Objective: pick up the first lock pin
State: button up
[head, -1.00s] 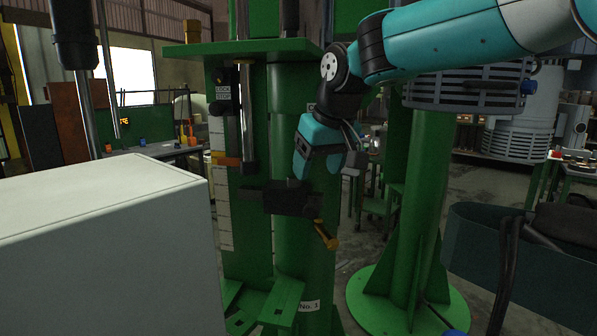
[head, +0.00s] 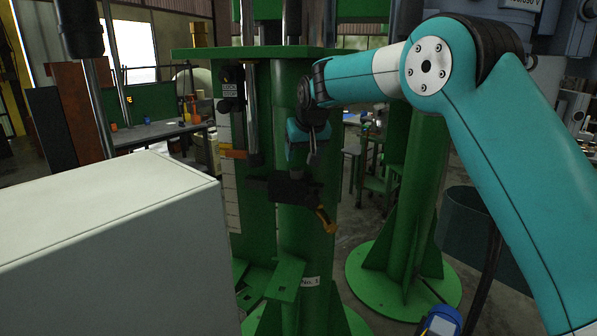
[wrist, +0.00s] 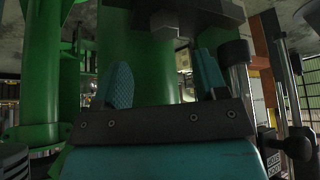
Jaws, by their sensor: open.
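My gripper (head: 300,158) hangs fingers-down in front of the green column, just above the dark clamp block (head: 290,188). In the wrist view its two teal fingers (wrist: 160,72) stand apart with nothing between them; the green column lies behind the gap. The dark block also shows at the top of the wrist view (wrist: 185,14). A yellow-brown handle (head: 325,219) sticks out from the block's lower right. A dark knob (head: 231,105) sits beside a label reading LOCK (head: 229,88). I cannot tell for certain which part is the first lock pin.
A white cabinet (head: 110,235) fills the lower left. A green top plate (head: 240,53) is above, with a vertical metal rod (head: 251,115) left of my gripper. Another green column (head: 410,190) stands to the right on a round base.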

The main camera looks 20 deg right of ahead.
aim_at(296, 169)
jog(key=shift+a+p+x, duration=0.2)
jog(key=shift+p+x, duration=0.7)
jog(key=shift+x, duration=0.65)
jog(key=shift+a+p+x, duration=0.2)
jog(key=shift+p+x, duration=0.65)
jog(key=shift+x, duration=0.7)
jog(key=shift+r, duration=0.1)
jog(key=c, duration=1.2)
